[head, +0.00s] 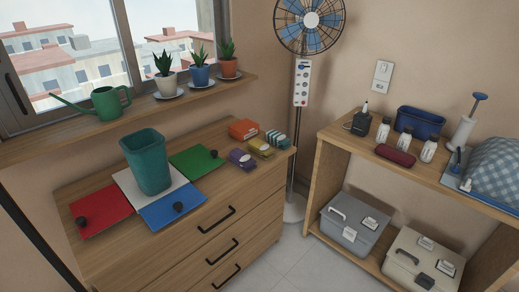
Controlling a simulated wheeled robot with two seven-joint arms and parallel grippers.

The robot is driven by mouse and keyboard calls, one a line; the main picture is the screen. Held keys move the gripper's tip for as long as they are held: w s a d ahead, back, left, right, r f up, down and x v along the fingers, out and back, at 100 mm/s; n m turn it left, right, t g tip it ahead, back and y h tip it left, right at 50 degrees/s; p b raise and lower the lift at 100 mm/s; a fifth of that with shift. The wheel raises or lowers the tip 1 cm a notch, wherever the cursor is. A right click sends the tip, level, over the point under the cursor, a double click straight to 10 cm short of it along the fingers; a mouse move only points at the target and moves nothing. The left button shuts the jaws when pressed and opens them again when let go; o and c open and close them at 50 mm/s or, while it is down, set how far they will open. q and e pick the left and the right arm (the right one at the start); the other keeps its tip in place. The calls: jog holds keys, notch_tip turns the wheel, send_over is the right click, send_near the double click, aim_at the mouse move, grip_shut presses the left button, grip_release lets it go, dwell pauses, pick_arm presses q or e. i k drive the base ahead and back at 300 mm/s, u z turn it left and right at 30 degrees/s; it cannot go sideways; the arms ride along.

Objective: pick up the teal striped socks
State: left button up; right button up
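The teal striped socks (276,139) are a small folded bundle with teal and white stripes. They lie at the right end of the wooden dresser top, near its right edge. A yellow sock bundle (262,149) lies just in front of them, and a purple sock bundle (241,159) lies further to the front left. An orange folded item (243,129) lies to their left. Neither of my grippers shows in the head view.
On the dresser (100,185) stand a teal bin (147,160) on a white square and red (100,212), blue (172,207) and green (196,161) mats. A fan's pole (296,150) stands just behind the dresser's right end. A wooden shelf unit (322,175) is at right.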

aim_at(278, 138)
jog(key=u, duration=0.4)
jog(key=k, duration=0.4)
jog(key=z, duration=0.6)
jog(key=i, duration=2.05)
jog(key=u, duration=1.05)
